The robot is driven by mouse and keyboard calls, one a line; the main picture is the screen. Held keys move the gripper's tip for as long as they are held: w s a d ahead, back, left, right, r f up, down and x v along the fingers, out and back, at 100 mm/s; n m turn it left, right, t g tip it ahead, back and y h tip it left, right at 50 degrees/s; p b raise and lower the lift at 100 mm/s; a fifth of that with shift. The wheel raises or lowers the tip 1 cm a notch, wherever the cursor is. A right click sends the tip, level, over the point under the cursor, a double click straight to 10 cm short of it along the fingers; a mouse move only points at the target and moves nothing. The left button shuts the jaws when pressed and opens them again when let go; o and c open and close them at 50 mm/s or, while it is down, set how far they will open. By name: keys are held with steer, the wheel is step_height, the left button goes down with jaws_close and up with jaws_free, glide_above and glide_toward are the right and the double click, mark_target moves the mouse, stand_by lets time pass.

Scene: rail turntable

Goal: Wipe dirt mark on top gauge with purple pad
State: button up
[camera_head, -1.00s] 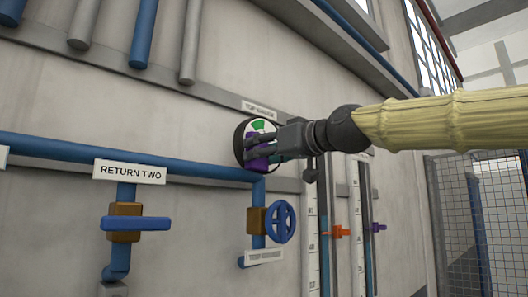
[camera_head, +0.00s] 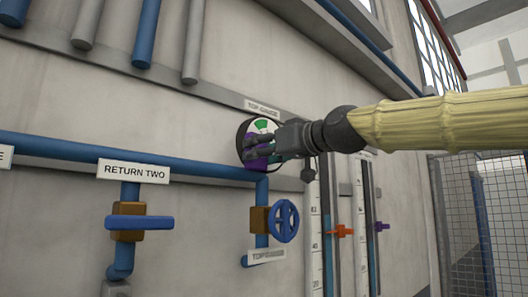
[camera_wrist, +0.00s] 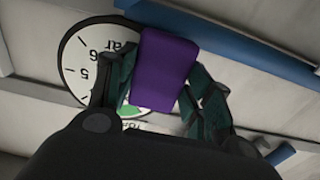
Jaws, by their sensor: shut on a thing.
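The top gauge (camera_head: 243,132) is a round white dial with a dark rim and a green sector, on the wall under a label plate (camera_head: 262,107). My gripper (camera_head: 256,150) is in front of the dial, shut on the purple pad (camera_wrist: 166,68). In the wrist view the pad sits between the two fingers (camera_wrist: 160,85) and covers part of the dial face (camera_wrist: 88,65). The pad also shows low on the dial in the head view (camera_head: 254,160). I cannot tell whether it touches the glass. No dirt mark is visible; pad and fingers hide part of the face.
A blue pipe (camera_head: 60,149) runs along the wall to below the gauge. A blue handwheel valve (camera_head: 284,221) is beneath it. Level scales with an orange tap (camera_head: 341,230) and a purple tap (camera_head: 381,226) stand right. A "RETURN TWO" plate (camera_head: 134,172) is left.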

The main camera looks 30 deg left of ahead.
steer(key=shift+a, duration=0.3)
steer(key=shift+w+d, duration=0.1)
steer(key=shift+w, duration=0.1)
steer(key=w, duration=0.1)
steer(key=w+d, duration=0.1)
steer(key=w, duration=0.1)
steer(key=shift+w, duration=0.3)
steer(key=shift+d, duration=0.1)
steer(key=s, duration=0.1)
steer(key=s+a, duration=0.1)
steer(key=s+b, duration=0.1)
steer(key=s, duration=0.1)
steer(key=shift+a, duration=0.25)
stand_by(0.4)
steer(key=shift+d+b, duration=0.15)
steer(key=shift+b, duration=0.15)
